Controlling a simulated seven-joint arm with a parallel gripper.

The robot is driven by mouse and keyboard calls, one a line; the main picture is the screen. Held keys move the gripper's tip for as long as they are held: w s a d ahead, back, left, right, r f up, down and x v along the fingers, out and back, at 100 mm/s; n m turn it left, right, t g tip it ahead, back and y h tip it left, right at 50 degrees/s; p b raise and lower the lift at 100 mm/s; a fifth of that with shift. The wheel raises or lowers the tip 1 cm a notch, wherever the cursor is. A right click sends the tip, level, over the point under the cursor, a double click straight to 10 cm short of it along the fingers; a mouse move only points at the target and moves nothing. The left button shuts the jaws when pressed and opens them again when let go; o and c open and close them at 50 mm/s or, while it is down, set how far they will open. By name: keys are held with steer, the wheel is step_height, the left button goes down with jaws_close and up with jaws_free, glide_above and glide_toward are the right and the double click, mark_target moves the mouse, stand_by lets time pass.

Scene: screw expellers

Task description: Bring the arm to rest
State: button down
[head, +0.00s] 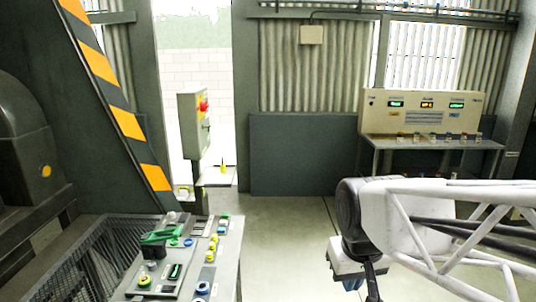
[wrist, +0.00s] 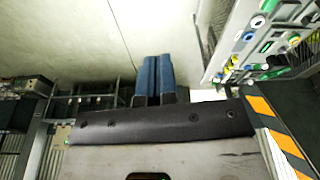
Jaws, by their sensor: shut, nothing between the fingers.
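My gripper (wrist: 156,72) shows in the wrist view as two blue fingers side by side, touching, with nothing between them. In the head view my arm reaches in from the right, and my gripper (head: 353,284) hangs low at the lower right, partly hidden by my own wrist parts. It is over open floor, apart from the control panel (head: 228,262) at the lower left. The same panel shows at the upper right of the wrist view.
A beige console (head: 420,112) stands on a grey table (head: 437,145) at the back right. A grey switch box (head: 193,125) with a red knob stands by the bright doorway. A striped beam (head: 100,68) slants at left. The floor (head: 285,232) between panel and arm is clear.

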steer(key=s+d+f+m, duration=0.1)
steer(key=s+d, duration=0.2)
steer(key=s, duration=0.4)
steer(key=shift+s+d+m, duration=0.15)
steer(key=shift+s+m, duration=0.1)
steer(key=shift+m, duration=0.05)
